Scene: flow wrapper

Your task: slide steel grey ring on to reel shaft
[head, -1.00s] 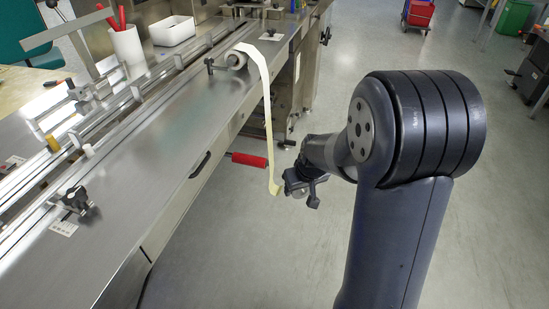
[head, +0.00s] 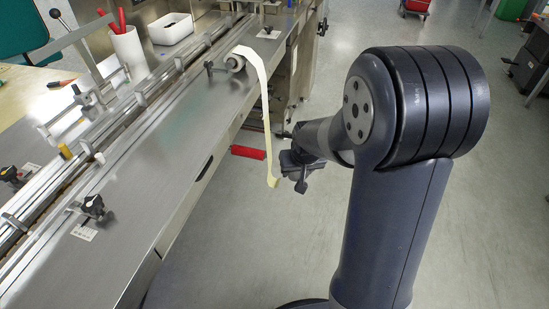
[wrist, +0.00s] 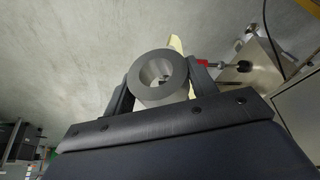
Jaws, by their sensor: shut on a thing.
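My gripper (wrist: 160,82) is shut on the steel grey ring (wrist: 158,96). The ring is a thick, short cylinder with a wide bore, and its open end faces the wrist camera between the two fingers. In the head view my gripper (head: 297,168) hangs in front of the machine, beyond the bench's right edge; the ring cannot be made out there. I cannot clearly tell the reel shaft in either view.
The steel bench (head: 150,150) runs along the left with rails and clamps. A white cup (head: 130,48) and white tray (head: 170,28) stand at the back.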

